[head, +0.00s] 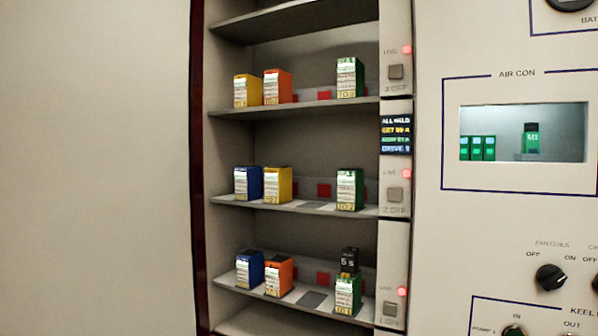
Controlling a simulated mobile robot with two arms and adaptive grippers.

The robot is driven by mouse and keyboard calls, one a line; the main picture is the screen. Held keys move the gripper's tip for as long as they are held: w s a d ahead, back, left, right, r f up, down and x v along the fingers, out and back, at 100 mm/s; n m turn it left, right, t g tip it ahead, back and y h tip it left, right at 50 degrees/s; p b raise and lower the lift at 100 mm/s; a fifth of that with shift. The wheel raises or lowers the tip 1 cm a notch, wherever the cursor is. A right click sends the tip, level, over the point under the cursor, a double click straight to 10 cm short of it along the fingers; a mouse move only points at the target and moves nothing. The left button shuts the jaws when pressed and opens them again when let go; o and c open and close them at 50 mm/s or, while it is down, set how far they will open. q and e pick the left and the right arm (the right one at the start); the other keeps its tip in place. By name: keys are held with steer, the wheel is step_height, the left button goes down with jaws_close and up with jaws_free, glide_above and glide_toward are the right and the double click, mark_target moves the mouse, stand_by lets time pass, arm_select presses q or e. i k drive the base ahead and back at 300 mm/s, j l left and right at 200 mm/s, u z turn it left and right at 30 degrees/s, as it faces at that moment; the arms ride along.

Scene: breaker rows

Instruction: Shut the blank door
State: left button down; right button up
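A large plain beige panel (95,170) with no markings fills the left of the head view. A dark red upright edge (198,170) lies between it and the open shelved cabinet (310,130). I cannot tell whether this panel is the blank door or a fixed wall. No handle or hinge shows on it. The cabinet front is uncovered and its shelves are in plain sight. Neither of my grippers is in view.
Coloured breakers stand on three shelves, including a yellow one (247,90), a blue one (248,184) and a green one (347,294) with a black "5 s" piece (349,262). A switch strip (395,180) and an air con panel (520,210) lie right.

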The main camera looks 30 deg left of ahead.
mark_target(95, 240)
steer(key=k+u, duration=0.35)
steer(key=k+j+u, duration=0.2)
steer(key=k+u, duration=0.15)
